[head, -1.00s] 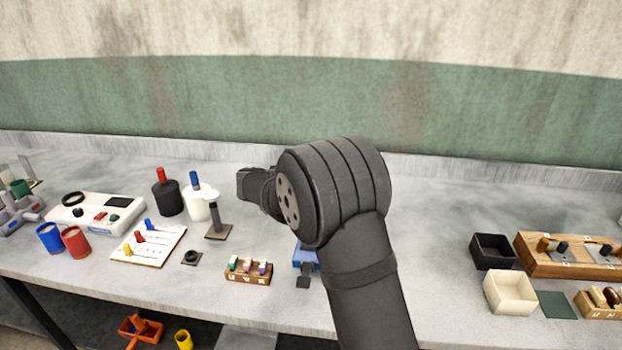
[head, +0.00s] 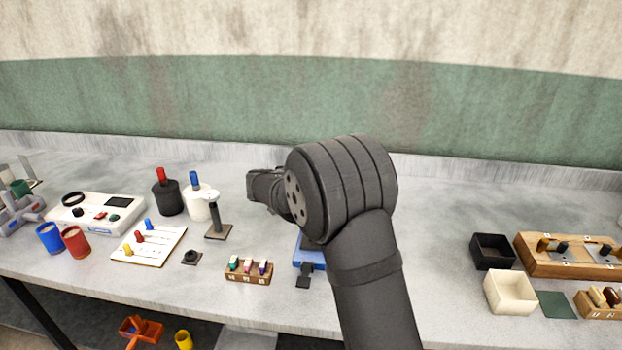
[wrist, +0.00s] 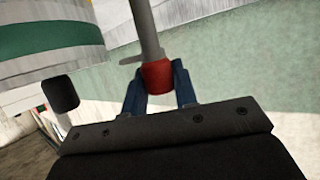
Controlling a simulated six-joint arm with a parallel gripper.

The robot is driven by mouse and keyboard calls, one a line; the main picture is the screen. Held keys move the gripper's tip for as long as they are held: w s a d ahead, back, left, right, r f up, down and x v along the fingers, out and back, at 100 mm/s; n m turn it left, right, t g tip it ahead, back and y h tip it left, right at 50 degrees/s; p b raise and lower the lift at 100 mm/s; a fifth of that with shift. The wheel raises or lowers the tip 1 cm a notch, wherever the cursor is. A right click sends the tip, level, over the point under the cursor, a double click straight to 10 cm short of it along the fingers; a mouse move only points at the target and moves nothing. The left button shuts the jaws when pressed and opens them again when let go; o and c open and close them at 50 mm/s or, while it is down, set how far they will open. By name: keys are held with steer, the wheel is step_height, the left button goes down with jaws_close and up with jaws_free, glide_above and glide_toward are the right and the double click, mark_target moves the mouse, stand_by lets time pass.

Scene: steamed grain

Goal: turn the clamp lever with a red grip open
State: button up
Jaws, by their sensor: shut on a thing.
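In the wrist view, the red grip (wrist: 157,76) sits at the end of a grey metal lever (wrist: 143,28) that runs up to the top edge. The two dark blue fingers of my gripper (wrist: 158,80) stand on either side of the red grip and are shut on it. In the head view my arm hides the lever, the red grip and my fingertips. A blue device (head: 306,254) with a dark front part shows partly beside my forearm; I cannot tell whether it belongs to the clamp.
A dark knob (wrist: 61,93) stands left of the fingers in the wrist view. A small block holder (head: 248,275), a dark post on a plate (head: 217,231) and a white bottle (head: 198,204) stand left of my arm. Boxes, including a cream one (head: 509,292), are at right.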

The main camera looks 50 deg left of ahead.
steer(key=shift+r+n+g+y, duration=0.1)
steer(key=shift+n+g+y, duration=0.9)
steer(key=shift+n+y, duration=1.05)
steer(key=o, duration=1)
steer(key=v, duration=1.7)
steer(key=shift+s+d, duration=0.1)
steer(key=shift+s, duration=0.1)
